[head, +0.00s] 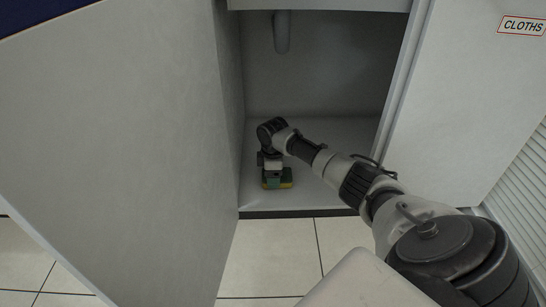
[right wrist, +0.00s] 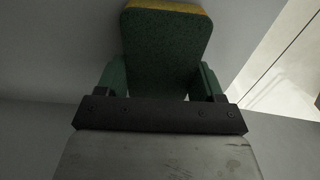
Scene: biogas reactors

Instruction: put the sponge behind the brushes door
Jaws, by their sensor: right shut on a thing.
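The sponge (head: 287,179) is green with a yellow layer and sits low inside an open cabinet, at or just above its floor; I cannot tell if it touches. My right gripper (head: 274,177) points down and is shut on it. In the right wrist view the sponge (right wrist: 165,50) lies between the two green fingers of the right gripper (right wrist: 162,82). The open door (head: 130,130) on the left shows no label, and no brushes label is in view. My left gripper is not in view.
The door on the right (head: 480,90) bears a CLOTHS label (head: 522,25). The cabinet floor (head: 335,190) is bare right of the sponge. A grey pipe (head: 282,32) hangs at the back. A louvred panel (head: 520,180) stands at far right, over a tiled floor (head: 265,260).

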